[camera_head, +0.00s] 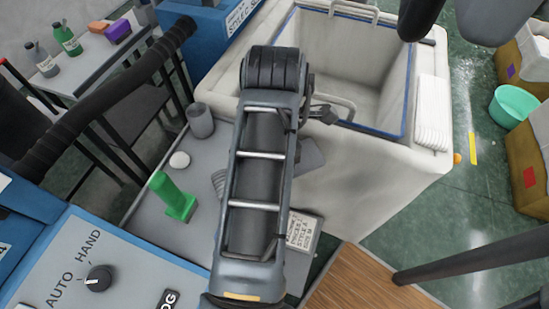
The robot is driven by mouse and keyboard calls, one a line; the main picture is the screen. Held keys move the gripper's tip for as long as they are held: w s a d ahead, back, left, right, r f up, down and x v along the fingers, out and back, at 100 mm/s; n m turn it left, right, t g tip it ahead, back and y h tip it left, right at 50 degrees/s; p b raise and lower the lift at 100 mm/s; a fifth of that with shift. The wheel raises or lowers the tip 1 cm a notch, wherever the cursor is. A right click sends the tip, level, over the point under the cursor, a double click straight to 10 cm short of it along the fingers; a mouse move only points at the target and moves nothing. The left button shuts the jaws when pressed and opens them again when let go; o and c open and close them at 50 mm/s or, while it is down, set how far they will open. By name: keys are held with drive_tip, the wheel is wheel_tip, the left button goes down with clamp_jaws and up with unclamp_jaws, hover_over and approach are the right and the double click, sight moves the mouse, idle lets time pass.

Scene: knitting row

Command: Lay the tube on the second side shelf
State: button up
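My arm crosses the middle of the view. A small dark part beyond its bend, which looks like my gripper (322,113), is over the white bin's near rim. It is too small and partly hidden to tell whether it is open or holds anything. No thing is clearly recognisable as the tube. A grey hollow cylinder (200,121) stands upright on a grey side shelf (142,222), left of my arm. Another grey shelf (85,75) at the upper left holds bottles and small blocks. I cannot tell which shelf is the second one.
A green upright piece (173,198) and a white ball (179,160) are on the nearer shelf. A labelled card (302,231) lies right of my arm. The large white bin (375,170) and a blue control panel (100,270) flank it. Dark rails (95,110) cross at left.

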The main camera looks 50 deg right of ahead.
drive_tip(key=shift+f, duration=0.15)
drive_tip(key=o, duration=1)
wheel_tip(320, 180, up, 12)
drive_tip(key=shift+r, duration=0.1)
idle(0.4)
